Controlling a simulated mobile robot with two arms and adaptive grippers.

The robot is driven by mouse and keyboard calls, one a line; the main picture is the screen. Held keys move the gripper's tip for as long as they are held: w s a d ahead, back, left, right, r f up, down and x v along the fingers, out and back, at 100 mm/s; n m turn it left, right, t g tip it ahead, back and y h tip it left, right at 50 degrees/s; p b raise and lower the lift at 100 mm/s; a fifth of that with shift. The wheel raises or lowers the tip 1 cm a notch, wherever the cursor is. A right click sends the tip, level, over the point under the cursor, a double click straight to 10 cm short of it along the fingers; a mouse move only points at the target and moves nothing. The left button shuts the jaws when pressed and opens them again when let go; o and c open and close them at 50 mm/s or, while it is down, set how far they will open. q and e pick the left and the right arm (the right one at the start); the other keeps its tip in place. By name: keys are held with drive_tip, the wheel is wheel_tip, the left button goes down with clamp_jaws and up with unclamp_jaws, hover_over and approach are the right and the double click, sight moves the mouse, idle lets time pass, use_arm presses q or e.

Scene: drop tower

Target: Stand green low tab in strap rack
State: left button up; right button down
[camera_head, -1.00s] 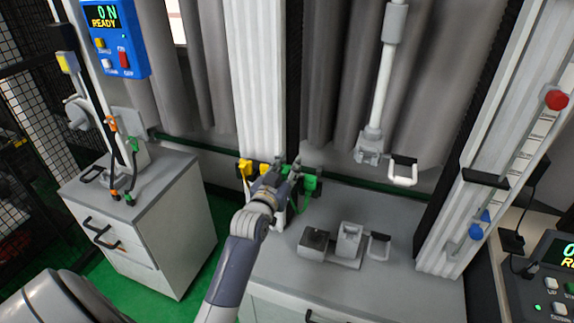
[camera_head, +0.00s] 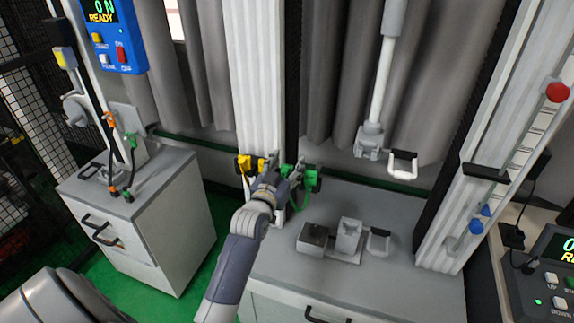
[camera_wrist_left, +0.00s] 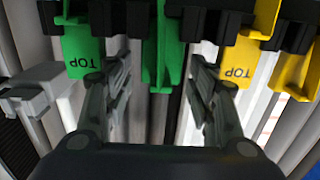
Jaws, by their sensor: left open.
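Green tabs (camera_head: 309,178) hang in front of the white column in the head view, to the right of yellow tabs (camera_head: 250,164). In the left wrist view, a green tab marked TOP (camera_wrist_left: 83,60) is at left, a longer green piece (camera_wrist_left: 164,55) in the middle, and yellow tabs (camera_wrist_left: 240,58) at right. Black holders (camera_wrist_left: 120,18) run along the top; I cannot tell if they are the strap rack. My left gripper (camera_head: 281,172) is open, its fingers (camera_wrist_left: 162,80) either side of the longer green piece in the picture. Contact is unclear. My right gripper is not in view.
A grey bench (camera_head: 400,270) carries a metal block fixture (camera_head: 345,240). A white pole with a handle (camera_head: 402,165) hangs above it. A grey cabinet (camera_head: 150,225) stands at left, and a slanted white rail (camera_head: 480,150) at right.

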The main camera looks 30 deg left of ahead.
use_arm(q)
drive_tip(key=v, duration=1.2)
drive_tip(key=s+d+f+m+g+h, duration=0.1)
drive_tip(key=s+d+f+g, duration=0.2)
drive_tip(key=f, duration=1)
drive_tip(key=s+d+f+g+h, duration=0.15)
drive_tip(key=d+f, duration=0.25)
drive_tip(key=f, duration=0.8)
drive_tip(key=s+d+f+m+g+h, duration=0.1)
drive_tip(key=s+d+f+g, duration=0.2)
drive_tip(key=f, duration=1)
drive_tip(key=s+d+f+m+g, duration=0.2)
drive_tip(key=s+d+f+g, duration=0.15)
drive_tip(key=s+f, duration=1)
drive_tip(key=s+a+f+g, duration=0.1)
drive_tip(key=s+f, duration=0.3)
drive_tip(key=s, duration=0.6)
drive_tip(key=s+a+f+m+g, duration=0.1)
drive_tip(key=s+f+g, duration=0.3)
drive_tip(key=s, duration=0.6)
drive_tip(key=shift+s+f, duration=0.25)
drive_tip(key=shift+s, duration=0.15)
